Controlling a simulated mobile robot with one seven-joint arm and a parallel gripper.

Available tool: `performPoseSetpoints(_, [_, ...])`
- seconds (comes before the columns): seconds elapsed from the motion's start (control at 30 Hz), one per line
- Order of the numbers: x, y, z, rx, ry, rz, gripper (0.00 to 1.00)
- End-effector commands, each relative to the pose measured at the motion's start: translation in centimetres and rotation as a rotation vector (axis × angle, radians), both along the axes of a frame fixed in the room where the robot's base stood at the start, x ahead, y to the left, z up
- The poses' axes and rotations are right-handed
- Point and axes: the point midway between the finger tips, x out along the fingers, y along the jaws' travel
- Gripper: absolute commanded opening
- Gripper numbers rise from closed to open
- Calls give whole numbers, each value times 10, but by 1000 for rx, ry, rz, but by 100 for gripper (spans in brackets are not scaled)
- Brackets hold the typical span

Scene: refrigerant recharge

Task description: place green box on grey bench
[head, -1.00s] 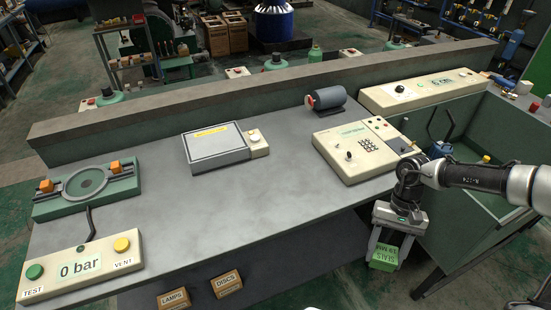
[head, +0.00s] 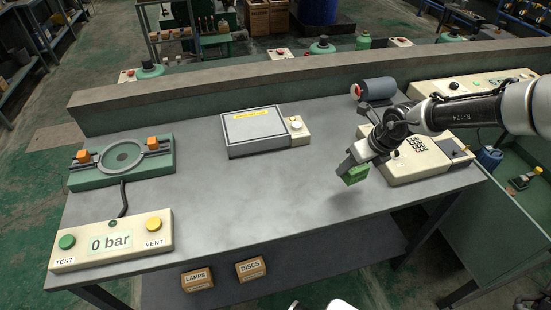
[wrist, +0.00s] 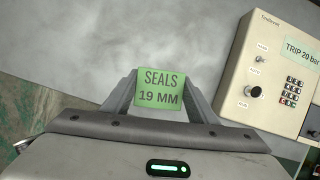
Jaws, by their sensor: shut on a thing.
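The green box (head: 355,175) is held in my gripper (head: 357,164) above the right part of the grey bench (head: 300,185). A shadow lies on the bench top below it, so the box is apart from the surface. In the wrist view the green box (wrist: 160,88), labelled "SEALS 19 MM", sits between the two fingers of my gripper (wrist: 160,95), which are shut on it. The bare grey bench top (wrist: 90,45) shows behind it. The box's underside is hidden.
The cream keypad panel (head: 405,165) is close to the right of my gripper. A grey scale-like box (head: 254,132) stands at the back middle, and a motor (head: 377,89) at the back right. A "0 bar" panel (head: 112,241) is at front left. The bench middle is clear.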

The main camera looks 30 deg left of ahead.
Motion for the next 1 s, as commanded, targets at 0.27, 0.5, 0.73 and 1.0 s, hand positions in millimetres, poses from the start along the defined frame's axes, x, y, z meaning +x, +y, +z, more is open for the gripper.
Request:
performPoseSetpoints(0.27, [2, 32, 18, -1, 3, -179, 30])
performPoseSetpoints(0.5, [1, 33, -15, -4, 6, -185, 30])
performPoseSetpoints(0.73, [1, 33, -43, -1, 5, -185, 30])
performPoseSetpoints(1.0, [1, 33, -75, -3, 7, -183, 30])
